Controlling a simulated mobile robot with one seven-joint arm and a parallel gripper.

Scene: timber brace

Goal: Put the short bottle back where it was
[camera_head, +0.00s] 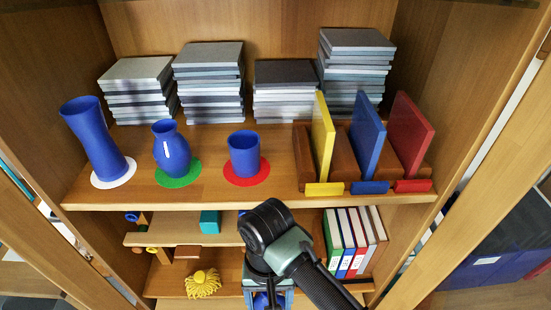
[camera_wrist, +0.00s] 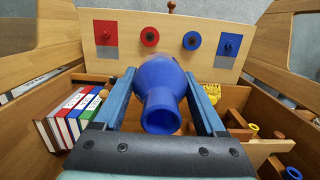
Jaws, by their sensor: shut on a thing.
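My gripper (camera_wrist: 161,76) is shut on a blue bottle (camera_wrist: 160,92) with a round body and a short, open neck; the neck points toward the wrist camera. In the head view my gripper (camera_head: 268,288) is below the front of the upper shelf, and the bottle is mostly hidden there. On the upper shelf a tall blue vase (camera_head: 94,135) stands on a white disc (camera_head: 128,172), a round blue vase (camera_head: 171,150) on a green disc (camera_head: 190,172), and a blue cup (camera_head: 244,154) on a red disc (camera_head: 262,172).
Stacks of grey tiles (camera_head: 209,85) line the back of the upper shelf. Yellow (camera_head: 322,135), blue (camera_head: 367,140) and red (camera_head: 409,135) panels stand at its right. Binders (camera_head: 347,235) and a yellow tassel (camera_head: 203,283) are below. A board with red and blue marks (camera_wrist: 169,45) lies beyond the bottle.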

